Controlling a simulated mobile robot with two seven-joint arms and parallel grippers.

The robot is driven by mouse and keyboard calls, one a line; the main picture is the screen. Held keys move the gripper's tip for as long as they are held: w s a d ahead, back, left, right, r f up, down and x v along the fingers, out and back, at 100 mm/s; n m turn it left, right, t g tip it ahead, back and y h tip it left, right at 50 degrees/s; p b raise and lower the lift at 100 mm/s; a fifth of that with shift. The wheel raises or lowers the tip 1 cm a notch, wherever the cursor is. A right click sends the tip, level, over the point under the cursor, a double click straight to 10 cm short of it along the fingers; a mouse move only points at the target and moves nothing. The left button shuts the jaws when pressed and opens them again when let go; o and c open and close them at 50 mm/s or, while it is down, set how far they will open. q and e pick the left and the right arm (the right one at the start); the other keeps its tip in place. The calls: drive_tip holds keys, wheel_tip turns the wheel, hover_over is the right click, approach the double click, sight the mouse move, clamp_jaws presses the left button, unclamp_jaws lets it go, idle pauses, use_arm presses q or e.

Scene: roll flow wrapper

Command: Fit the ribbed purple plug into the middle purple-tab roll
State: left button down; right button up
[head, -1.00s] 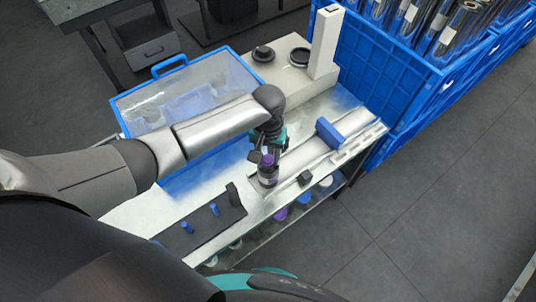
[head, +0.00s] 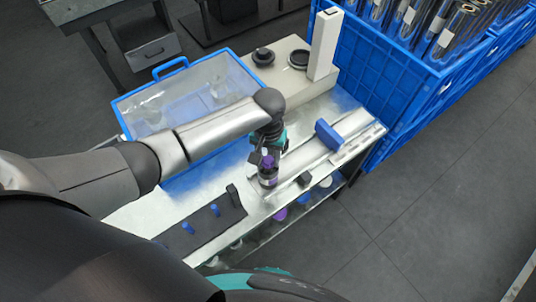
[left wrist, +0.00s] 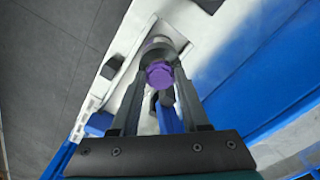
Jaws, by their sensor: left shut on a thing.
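My left gripper (head: 267,160) is shut on the ribbed purple plug (head: 266,161), low over the bench at the near end of the pale trough. In the left wrist view the purple plug (left wrist: 160,75) sits between the fingertips (left wrist: 158,84). A greyish round body (left wrist: 157,46) shows just beyond the plug there; in the head view a dark cylinder (head: 268,181) shows right below the purple. I cannot tell whether the plug is inside it or only against it. I cannot pick out the middle purple-tab roll for certain. My right gripper is not in view.
A dark mat (head: 205,232) holds blue plugs (head: 188,228). A blue block (head: 328,135) lies across the trough, with a small black block (head: 305,179) nearby. A clear blue-edged bin (head: 190,62) stands behind the arm.

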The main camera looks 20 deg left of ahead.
sight(268, 160)
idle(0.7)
use_arm(q)
drive_tip(key=shift+p, duration=0.45)
drive_tip(key=shift+f+b, duration=0.45)
drive_tip(key=shift+f, duration=0.25)
drive_tip(key=c, duration=0.7)
unclamp_jaws()
drive_tip(key=shift+r, duration=0.1)
wheel_tip(268, 160, up, 11)
drive_tip(key=p, duration=1.2)
drive_tip(key=shift+p, duration=0.35)
